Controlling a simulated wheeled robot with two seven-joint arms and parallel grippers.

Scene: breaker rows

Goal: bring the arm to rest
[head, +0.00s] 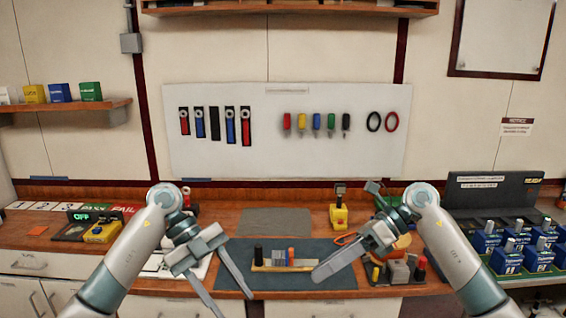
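My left arm comes in from the lower left. Its gripper (234,303) hangs over the bench's front edge, left of the dark mat, with its two fingers apart and nothing seen between them. My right arm comes in from the lower right. Its gripper (318,277) points left and down over the right part of the dark mat. Its fingers overlap in this view, so the gap between them is hidden. No object shows in it.
The dark mat (237,254) carries a small rack (283,267) between the grippers. A yellow-based device (339,216) stands behind. Several blue breaker blocks (487,240) sit at right, near my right arm. A yellow device (103,232) stands at left. The grey mat (275,222) is bare.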

